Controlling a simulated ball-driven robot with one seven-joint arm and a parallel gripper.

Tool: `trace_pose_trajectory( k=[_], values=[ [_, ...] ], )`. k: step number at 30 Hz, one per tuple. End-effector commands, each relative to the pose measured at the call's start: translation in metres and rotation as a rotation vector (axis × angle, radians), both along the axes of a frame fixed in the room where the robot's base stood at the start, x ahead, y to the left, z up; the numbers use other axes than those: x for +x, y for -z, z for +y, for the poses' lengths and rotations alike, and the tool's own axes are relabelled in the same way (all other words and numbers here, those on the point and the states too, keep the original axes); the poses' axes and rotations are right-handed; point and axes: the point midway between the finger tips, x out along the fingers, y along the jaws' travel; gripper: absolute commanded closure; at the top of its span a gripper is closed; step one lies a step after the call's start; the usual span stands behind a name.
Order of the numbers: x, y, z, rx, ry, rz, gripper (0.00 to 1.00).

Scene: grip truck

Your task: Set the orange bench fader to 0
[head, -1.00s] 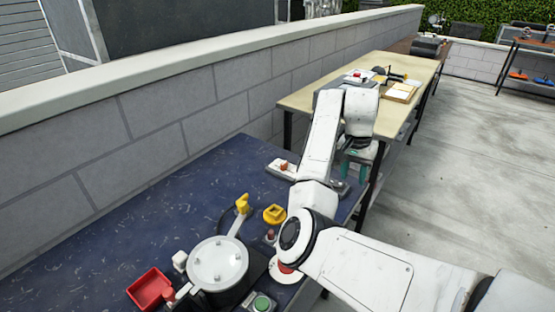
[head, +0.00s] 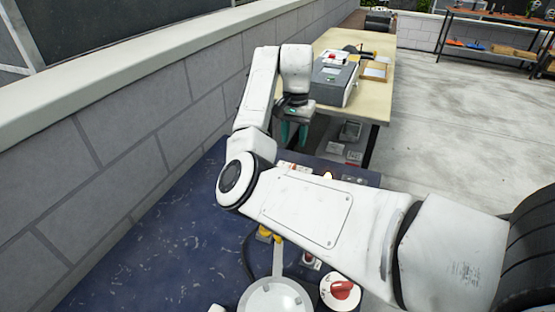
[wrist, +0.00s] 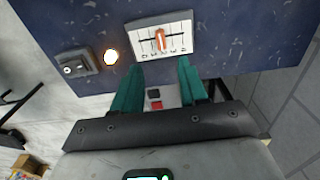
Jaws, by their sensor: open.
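The orange bench fader (wrist: 160,39) is an upright orange knob on a white scale panel (wrist: 139,35), at the top middle of the wrist view. It stands near the middle of its slot; the scale marks are too small to read. In the head view the panel (head: 294,167) shows small on the blue bench, partly hidden by my arm. My gripper (wrist: 160,64) is open and empty. Its two teal fingers point at the panel, one toward each side of the knob, with the tips apart from it.
A glowing round lamp (wrist: 111,57) and a grey box with a knob (wrist: 75,65) sit left of the panel. A lidded pot (head: 276,298) and a red dial (head: 341,291) stand nearer. A block wall (head: 140,105) borders the bench; a pale table (head: 375,100) stands beyond.

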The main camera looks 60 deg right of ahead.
Motion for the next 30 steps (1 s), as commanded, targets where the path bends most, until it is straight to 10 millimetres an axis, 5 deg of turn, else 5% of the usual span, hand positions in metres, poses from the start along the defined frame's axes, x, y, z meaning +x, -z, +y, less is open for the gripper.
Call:
trace_pose_trajectory(
  k=[5, 19, 30],
  values=[
    [0.000, 0.014, 0.000, 0.001, -0.001, 0.002, 0.57],
    [0.000, 0.092, 0.001, 0.002, -0.001, 0.001, 0.57],
    [0.000, 0.108, 0.000, 0.000, -0.001, 0.000, 0.57]
  ],
)
